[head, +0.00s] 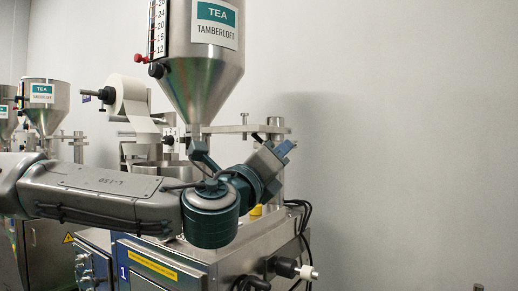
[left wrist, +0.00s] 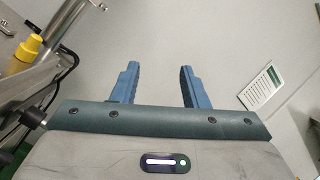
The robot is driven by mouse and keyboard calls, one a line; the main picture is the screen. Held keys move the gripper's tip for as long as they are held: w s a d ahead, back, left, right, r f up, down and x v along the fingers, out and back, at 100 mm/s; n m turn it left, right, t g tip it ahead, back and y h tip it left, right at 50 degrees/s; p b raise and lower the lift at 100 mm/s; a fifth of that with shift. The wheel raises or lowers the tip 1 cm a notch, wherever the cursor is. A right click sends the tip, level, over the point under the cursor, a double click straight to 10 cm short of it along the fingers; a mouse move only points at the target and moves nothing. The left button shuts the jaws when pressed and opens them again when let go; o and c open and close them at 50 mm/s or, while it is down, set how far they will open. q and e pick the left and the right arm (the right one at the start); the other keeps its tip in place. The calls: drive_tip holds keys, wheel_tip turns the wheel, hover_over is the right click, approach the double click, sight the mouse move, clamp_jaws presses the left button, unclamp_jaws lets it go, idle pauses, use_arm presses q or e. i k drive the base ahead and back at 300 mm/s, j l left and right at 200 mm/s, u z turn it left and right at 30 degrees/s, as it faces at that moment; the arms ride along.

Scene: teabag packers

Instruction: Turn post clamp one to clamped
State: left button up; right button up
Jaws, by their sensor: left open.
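Machine 1 (head: 160,258) stands in the middle of the head view under a steel tea hopper (head: 203,70). Behind my left arm, a horizontal steel bar (head: 228,129) meets an upright post with a block-like fitting (head: 275,124) at its top. I cannot tell whether this fitting is post clamp one, or how it is set. My right gripper does not show.
A yellow-capped part (left wrist: 24,52) on the machine is at the left of the wrist view. Black cables (head: 300,215) and knobs (head: 286,267) stick out at the machine's right side. A paper roll (head: 129,92) is behind my arm. Right of the machine is open room before a plain wall.

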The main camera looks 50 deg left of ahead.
sight(257, 137)
drive_tip(key=i+j, duration=0.15)
drive_tip(key=j, duration=0.25)
drive_tip(key=i+j, duration=0.1)
drive_tip(key=j, duration=0.3)
drive_tip(key=i+j, duration=0.15)
drive_tip(key=j, duration=0.25)
drive_tip(key=i+j, duration=0.15)
drive_tip(key=j, duration=0.25)
